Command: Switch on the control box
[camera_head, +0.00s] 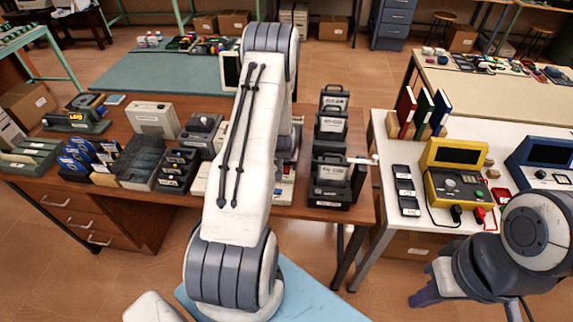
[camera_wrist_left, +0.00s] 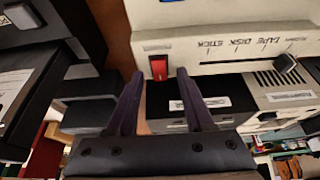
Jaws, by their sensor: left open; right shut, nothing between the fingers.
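A beige box (camera_wrist_left: 225,45) with the printed words TAPE, DISK and STICK and a slider fills the upper right of the left wrist view. A red rocker switch (camera_wrist_left: 158,67) sits at its left end. My left gripper (camera_wrist_left: 161,73) is open, its two dark fingers on either side of the switch in that picture; I cannot tell whether they touch the box. A dark unit with a white label (camera_wrist_left: 205,103) lies below the switch. In the head view my left arm covers much of this spot. My right gripper (camera_head: 428,288) is shut and empty, low at the right.
Black labelled cases (camera_head: 331,125) stand on the brown desk right of my left arm. Several small devices (camera_head: 140,160) crowd the desk's left part. A white table (camera_head: 385,200) at the right carries a yellow device (camera_head: 455,190) and books. A floor gap separates the tables.

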